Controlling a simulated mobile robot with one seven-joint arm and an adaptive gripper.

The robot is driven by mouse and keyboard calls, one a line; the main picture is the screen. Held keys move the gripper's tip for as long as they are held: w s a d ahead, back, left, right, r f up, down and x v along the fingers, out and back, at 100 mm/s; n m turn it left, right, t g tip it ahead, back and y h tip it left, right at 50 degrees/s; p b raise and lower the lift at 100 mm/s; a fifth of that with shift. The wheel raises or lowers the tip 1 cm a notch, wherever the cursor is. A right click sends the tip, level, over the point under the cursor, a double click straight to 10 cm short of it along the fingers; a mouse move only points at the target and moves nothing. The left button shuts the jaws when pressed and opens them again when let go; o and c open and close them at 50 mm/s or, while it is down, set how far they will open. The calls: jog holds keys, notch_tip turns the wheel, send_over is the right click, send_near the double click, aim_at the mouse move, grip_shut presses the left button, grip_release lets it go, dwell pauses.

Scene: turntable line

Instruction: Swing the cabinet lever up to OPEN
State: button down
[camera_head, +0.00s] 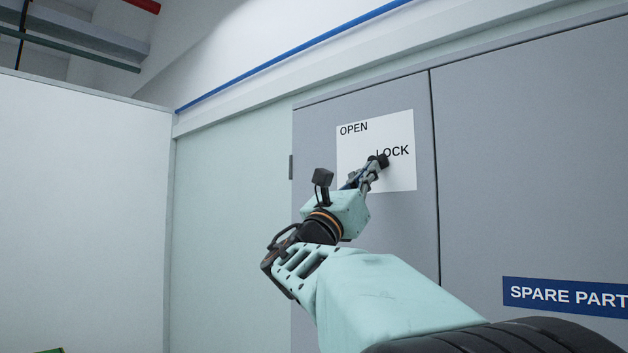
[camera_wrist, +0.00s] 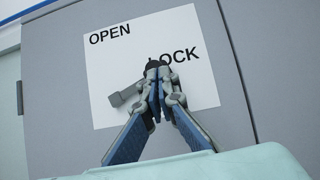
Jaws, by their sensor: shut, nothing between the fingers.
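The cabinet (camera_head: 465,150) is grey, with a white label plate (camera_head: 402,180) on its left door. The plate reads OPEN at upper left and LOCK at right. In the wrist view the plate (camera_wrist: 105,75) carries a small grey lever (camera_wrist: 122,97), seen just left of my fingertips. The rest of the lever is hidden behind my fingers. In the wrist view my gripper (camera_wrist: 157,68) is shut, with its tips together below the word LOCK. In the head view my gripper (camera_head: 378,162) covers the start of LOCK and hides the lever. I cannot tell whether the fingers touch the lever.
A blue SPARE PARTS sign (camera_head: 565,296) is on the right door. A blue pipe (camera_head: 290,62) runs along the wall above the cabinet. A white partition (camera_head: 80,210) stands at the left. The space between the partition and the cabinet looks free.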

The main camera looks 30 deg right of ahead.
aim_at(356, 143)
jog(key=w+r+n+t+y+p, duration=0.1)
jog(key=r+n, duration=0.1)
jog(key=w+r+n+t+y, duration=0.1)
jog(key=r+n+t, duration=0.1)
jog(key=n, duration=0.1)
jog(key=w+a+r+n+t+y+p, duration=0.1)
jog(key=r+n+t, duration=0.1)
jog(key=shift+w+a+r+n+y+p, duration=0.1)
jog(key=shift+r+n+y+p, duration=0.25)
jog(key=shift+n+y, duration=0.05)
jog(key=shift+s+f, duration=0.1)
jog(key=shift+s, duration=0.1)
